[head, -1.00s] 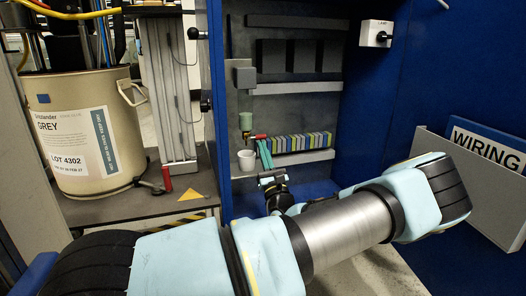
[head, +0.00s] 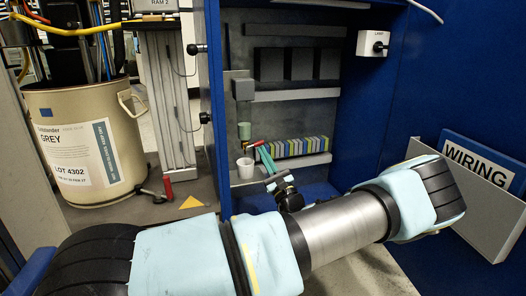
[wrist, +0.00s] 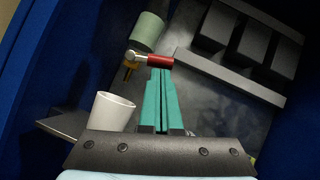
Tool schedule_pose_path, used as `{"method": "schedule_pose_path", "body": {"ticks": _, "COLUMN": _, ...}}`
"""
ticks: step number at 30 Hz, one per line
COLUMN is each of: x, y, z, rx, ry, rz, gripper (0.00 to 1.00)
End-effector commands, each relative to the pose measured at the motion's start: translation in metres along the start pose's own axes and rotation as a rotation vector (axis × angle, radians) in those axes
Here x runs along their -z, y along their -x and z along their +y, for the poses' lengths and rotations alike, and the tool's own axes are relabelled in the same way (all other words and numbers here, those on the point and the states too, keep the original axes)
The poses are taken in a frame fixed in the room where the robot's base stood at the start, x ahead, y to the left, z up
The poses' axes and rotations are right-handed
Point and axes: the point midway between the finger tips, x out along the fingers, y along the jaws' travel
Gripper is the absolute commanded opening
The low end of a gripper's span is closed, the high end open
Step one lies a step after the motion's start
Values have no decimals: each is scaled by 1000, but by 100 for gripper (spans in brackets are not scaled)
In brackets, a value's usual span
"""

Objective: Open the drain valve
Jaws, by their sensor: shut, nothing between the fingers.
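The cup stands close left of my fingers in the wrist view. A row of coloured blocks (head: 297,146) lies right of the valve, with grey shelves above. The cabinet's blue side walls (head: 213,90) flank the opening. A beige drum (head: 80,140) stands outside at the left.

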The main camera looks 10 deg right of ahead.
Motion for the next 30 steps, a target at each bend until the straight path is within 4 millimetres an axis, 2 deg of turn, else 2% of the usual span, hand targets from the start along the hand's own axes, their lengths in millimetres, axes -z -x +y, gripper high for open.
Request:
{"method": "schedule_pose_path", "body": {"ticks": 1, "x": -8, "y": -6, "z": -5, "rx": -22, "ry": 37, "rz": -1, "gripper": 0}}
{"method": "schedule_pose_path", "body": {"ticks": 12, "x": -21, "y": -14, "z": -14, "rx": -220, "ry": 331, "rz": -1, "gripper": 0}}
{"method": "schedule_pose_path", "body": {"ticks": 30, "x": -44, "y": -30, "z": -15, "rx": -532, "ry": 798, "rz": -2, "gripper": 0}}
